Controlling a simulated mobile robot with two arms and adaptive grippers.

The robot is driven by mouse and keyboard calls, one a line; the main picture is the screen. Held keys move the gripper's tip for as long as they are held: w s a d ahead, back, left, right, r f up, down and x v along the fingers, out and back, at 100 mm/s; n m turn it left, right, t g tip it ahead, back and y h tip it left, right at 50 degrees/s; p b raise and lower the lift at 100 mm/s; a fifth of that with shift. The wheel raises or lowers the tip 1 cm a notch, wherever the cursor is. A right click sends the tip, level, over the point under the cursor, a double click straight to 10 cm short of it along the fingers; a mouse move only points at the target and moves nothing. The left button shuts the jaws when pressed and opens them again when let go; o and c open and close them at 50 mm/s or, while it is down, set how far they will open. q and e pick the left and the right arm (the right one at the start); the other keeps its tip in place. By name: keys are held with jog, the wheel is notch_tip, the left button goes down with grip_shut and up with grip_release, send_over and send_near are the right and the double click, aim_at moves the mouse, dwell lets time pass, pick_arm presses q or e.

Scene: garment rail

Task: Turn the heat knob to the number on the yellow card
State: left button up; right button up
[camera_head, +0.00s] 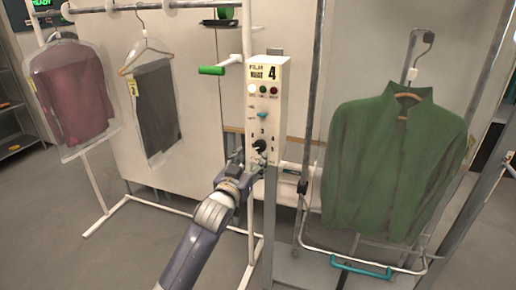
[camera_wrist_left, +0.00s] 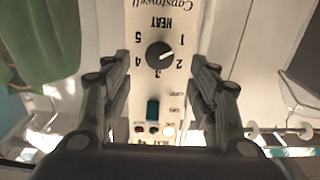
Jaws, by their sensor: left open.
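The dark round heat knob (camera_head: 259,146) is low on the box's face, partly hidden by my left gripper (camera_head: 254,158). In the left wrist view, upside down, the knob (camera_wrist_left: 160,55) has the numbers 1 to 5 around it. A short pale mark on it seems to lie between 1 and 2. My left gripper (camera_wrist_left: 160,70) is open, its fingers on either side of the knob, with gaps showing. My right gripper is not in view.
The control box (camera_head: 282,100) has coloured lamps and a teal switch (camera_head: 263,115) above the knob. A green-handled lever (camera_head: 212,70) sticks out left. A green jacket (camera_head: 395,165) hangs right; bagged garments (camera_head: 72,95) hang left. A metal post (camera_head: 269,225) stands below the box.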

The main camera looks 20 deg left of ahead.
aim_at(259, 147)
pick_arm(q)
jog(key=shift+w+d+p, duration=0.15)
jog(key=shift+w+p, duration=0.3)
jog(key=shift+w, duration=2.95)
jog(key=c, duration=1.1)
